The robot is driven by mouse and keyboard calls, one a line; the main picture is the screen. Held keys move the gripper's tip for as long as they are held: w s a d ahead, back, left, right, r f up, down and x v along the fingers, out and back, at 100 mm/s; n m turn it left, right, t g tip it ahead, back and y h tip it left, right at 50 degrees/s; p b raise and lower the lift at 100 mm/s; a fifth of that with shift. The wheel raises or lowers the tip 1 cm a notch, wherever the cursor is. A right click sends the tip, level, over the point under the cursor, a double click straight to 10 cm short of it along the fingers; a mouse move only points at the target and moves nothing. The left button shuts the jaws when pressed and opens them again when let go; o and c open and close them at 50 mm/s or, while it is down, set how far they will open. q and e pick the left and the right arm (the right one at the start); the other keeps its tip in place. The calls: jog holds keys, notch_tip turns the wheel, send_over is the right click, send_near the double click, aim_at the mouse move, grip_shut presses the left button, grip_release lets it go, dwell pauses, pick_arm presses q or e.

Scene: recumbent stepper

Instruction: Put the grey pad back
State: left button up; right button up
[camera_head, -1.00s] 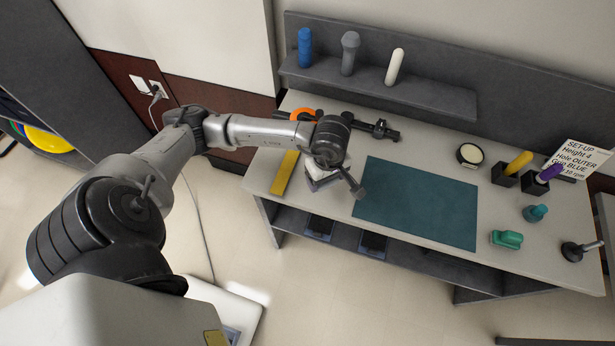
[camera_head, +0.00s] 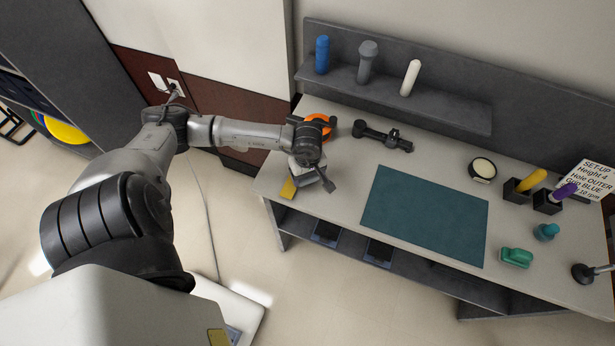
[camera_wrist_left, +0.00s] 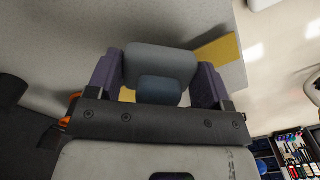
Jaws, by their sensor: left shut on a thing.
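In the left wrist view the grey pad (camera_wrist_left: 160,64), with a darker blue-grey part (camera_wrist_left: 158,90) on its near side, sits between the purple fingers of my left gripper (camera_wrist_left: 157,80). The gripper is shut on it. In the head view my left gripper (camera_head: 310,178) is over the left end of the table, above the yellow strip (camera_head: 289,188). The arm and gripper largely hide the pad in that view. I cannot tell whether the pad touches the table. My right gripper is not in view.
An orange ring (camera_head: 319,126) and a black clamp-like part (camera_head: 383,136) lie behind the gripper. A teal mat (camera_head: 425,215) covers mid-table. A back shelf (camera_head: 440,112) holds blue, grey and white handles. Several small items stand at the right.

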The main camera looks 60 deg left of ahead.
pick_arm(q)
jog(key=shift+f, duration=1.05)
jog(key=shift+f+b, duration=0.3)
jog(key=o, duration=0.8)
jog(key=shift+r, duration=0.1)
